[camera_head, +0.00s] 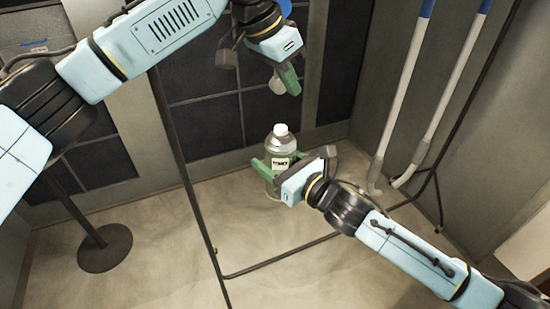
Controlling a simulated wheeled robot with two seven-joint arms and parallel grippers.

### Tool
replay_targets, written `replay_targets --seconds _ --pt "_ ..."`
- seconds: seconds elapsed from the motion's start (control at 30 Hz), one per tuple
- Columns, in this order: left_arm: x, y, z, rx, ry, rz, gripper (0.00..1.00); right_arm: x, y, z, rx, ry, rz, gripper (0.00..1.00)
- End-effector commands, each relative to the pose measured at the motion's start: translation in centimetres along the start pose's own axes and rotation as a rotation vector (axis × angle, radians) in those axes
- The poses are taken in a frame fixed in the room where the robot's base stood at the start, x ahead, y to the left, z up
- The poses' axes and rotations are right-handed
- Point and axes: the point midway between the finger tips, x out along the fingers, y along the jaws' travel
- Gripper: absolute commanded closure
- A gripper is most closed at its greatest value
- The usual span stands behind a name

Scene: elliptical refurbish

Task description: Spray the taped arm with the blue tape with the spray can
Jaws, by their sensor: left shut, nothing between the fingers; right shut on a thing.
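The spray can (281,146) looks like a clear bottle with a white cap, and it is upright near the middle of the view. My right gripper (280,166) is shut on it, with green fingers at its sides. My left gripper (289,80) is above the can, shut and empty, with its green fingertips pointing down. Two white arms (403,95) (443,95) slant down at the right. Each has blue tape (427,8) (486,5) at its upper end, cut by the picture's top edge. Both grippers are left of these arms.
A round dark stand base (105,248) is at lower left. A dark tiled panel (205,130) is behind. A grey wall (490,150) closes the right side.

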Motion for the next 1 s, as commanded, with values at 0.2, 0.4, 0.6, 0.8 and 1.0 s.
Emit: replay_targets --seconds 0.2,0.4,0.6,0.8,1.0 --pt "-4.0 2.4 1.4 0.13 -0.157 -0.026 1.0 0.0 0.0 0.1 0.0 -0.003 0.001 0.68" --pt "-4.3 2.8 2.2 0.156 -0.199 -0.029 1.0 0.0 0.0 0.1 -0.001 -0.003 0.001 0.68" --pt "-2.3 2.6 3.1 0.154 -0.199 -0.028 1.0 0.0 0.0 0.1 0.0 -0.003 0.001 0.68" --pt "-0.1 2.4 4.1 0.153 -0.196 -0.027 1.0 0.0 0.0 0.1 -0.001 -0.003 0.001 0.68" --pt "1.0 2.4 4.6 0.155 -0.195 -0.029 1.0 0.0 0.0 0.2 0.0 -0.003 0.001 0.68"
